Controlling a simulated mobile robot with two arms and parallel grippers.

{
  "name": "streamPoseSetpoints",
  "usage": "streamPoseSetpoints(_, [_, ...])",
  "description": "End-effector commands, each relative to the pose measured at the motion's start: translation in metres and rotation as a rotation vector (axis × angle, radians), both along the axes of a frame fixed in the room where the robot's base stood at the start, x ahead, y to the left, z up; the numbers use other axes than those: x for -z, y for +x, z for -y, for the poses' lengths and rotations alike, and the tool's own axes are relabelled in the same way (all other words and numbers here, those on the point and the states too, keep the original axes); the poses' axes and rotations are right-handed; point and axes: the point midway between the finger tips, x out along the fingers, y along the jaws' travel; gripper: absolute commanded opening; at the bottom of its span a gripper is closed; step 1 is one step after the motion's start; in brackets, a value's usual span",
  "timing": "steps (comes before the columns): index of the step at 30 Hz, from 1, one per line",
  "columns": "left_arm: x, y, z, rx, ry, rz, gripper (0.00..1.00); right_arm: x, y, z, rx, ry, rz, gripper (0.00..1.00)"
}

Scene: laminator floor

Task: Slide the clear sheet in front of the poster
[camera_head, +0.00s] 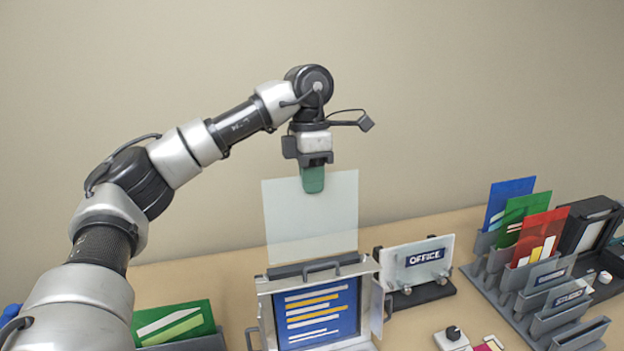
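The clear sheet (290,218) is a pale see-through panel, upright and slightly tilted. My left gripper (312,188) points down with green fingertips at the sheet's top edge and is shut on it. The sheet hangs over the back of a grey metal frame (266,320). The blue poster (320,314) with white and yellow lines stands in that frame, below the sheet in the picture. The sheet's lower edge is close to the frame's top handle (308,268); whether it touches or has entered a slot I cannot tell. My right gripper is out of view.
An OFFICE sign (418,262) in a dark stand is right of the frame. A grey rack (515,300) at the right holds blue, green and red sheets and small signs. A green card (175,322) is at the left. A knob box (453,338) lies in front.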

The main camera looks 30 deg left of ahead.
Motion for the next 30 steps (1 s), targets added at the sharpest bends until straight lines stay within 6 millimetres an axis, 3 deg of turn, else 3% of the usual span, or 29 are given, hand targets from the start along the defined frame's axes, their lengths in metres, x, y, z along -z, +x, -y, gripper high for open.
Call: streamPoseSetpoints(30, [0.0041,0.0008,0.0019,0.0,0.0,0.0,0.0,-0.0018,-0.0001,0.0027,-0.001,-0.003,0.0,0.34])
